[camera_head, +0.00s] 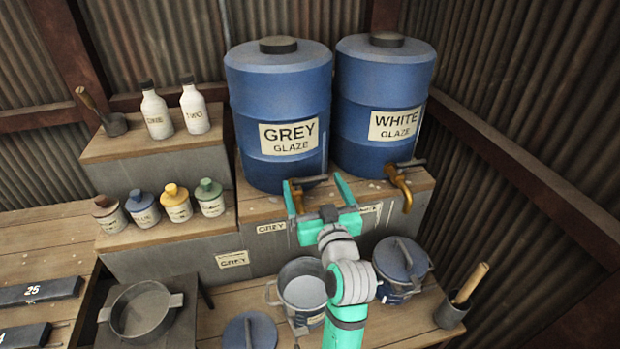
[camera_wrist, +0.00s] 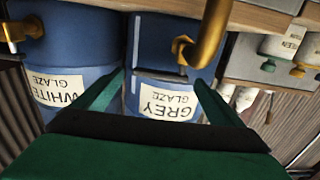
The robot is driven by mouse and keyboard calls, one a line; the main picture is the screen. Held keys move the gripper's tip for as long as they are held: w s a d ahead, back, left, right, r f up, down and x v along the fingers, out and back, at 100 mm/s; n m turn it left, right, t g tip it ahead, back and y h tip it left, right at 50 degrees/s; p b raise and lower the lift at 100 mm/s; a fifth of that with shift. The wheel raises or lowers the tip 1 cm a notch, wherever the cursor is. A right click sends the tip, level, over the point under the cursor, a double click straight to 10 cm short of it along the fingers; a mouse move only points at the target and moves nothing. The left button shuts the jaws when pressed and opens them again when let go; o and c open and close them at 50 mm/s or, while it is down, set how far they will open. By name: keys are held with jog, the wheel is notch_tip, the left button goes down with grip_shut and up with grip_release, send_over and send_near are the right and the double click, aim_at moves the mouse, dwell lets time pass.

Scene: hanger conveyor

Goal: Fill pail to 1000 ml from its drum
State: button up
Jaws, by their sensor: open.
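The blue drum labelled GREY GLAZE (camera_head: 278,115) stands on a wooden shelf, with a brass tap (camera_head: 297,197) low on its front. My gripper (camera_head: 318,190) is open and empty right at this tap, its fingers spread to either side. In the wrist view, the picture is upside down and the tap's spout (camera_wrist: 208,38) and handle (camera_wrist: 181,50) show close ahead between or just beyond the fingers. An open grey pail (camera_head: 302,286) stands on the lower bench below, partly behind my arm. Its inside looks pale; I cannot tell a fill level.
The WHITE GLAZE drum (camera_head: 383,100) with its own tap (camera_head: 403,187) stands to the right. A lidded pail (camera_head: 402,262), a loose blue lid (camera_head: 250,331) and a pot with a wooden handle (camera_head: 453,308) are on the bench. Small jars (camera_head: 177,203) stand left.

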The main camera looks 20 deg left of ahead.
aim_at(312, 181)
jog(key=x, duration=0.3)
jog(key=shift+w+a, duration=0.15)
jog(key=shift+a, duration=0.15)
jog(key=shift+d, duration=0.1)
jog(key=shift+d, duration=0.1)
jog(key=shift+c, duration=1)
jog(key=c, duration=1.3)
